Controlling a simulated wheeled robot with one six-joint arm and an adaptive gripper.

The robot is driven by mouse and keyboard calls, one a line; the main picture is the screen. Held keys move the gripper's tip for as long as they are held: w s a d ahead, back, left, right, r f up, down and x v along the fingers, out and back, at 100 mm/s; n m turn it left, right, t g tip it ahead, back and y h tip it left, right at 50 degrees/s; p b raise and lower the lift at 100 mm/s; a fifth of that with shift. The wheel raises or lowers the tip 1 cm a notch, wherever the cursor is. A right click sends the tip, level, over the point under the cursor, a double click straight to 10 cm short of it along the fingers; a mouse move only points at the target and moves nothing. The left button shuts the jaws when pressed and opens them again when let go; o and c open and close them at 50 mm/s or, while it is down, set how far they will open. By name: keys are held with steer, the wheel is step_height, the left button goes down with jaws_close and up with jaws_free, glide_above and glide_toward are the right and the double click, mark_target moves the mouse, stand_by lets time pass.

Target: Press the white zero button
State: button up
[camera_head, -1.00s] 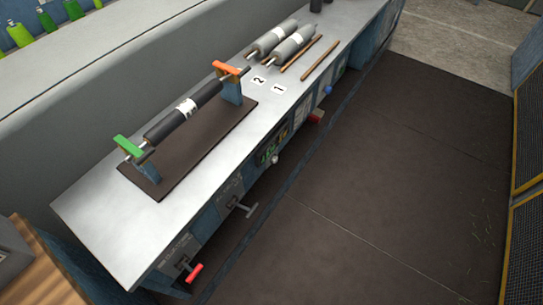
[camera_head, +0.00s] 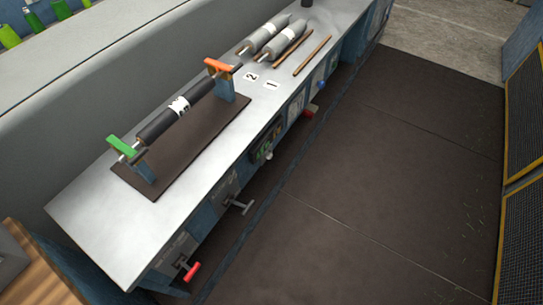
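The white button (camera_head: 268,155) is a small pale knob on the front face of the long bench, just below and right of a dark display panel (camera_head: 265,141) with green digits. The digits are too small to read. My gripper is not in this view, and neither is my arm.
The bench (camera_head: 200,196) bears a dark roller (camera_head: 176,120) on a stand with green and orange clamps, grey rollers and wooden rods. A T-handle (camera_head: 240,206), a red handle (camera_head: 190,271), a red knob (camera_head: 311,111) and a blue knob (camera_head: 322,85) jut from its front. The dark floor mat (camera_head: 390,180) is clear.

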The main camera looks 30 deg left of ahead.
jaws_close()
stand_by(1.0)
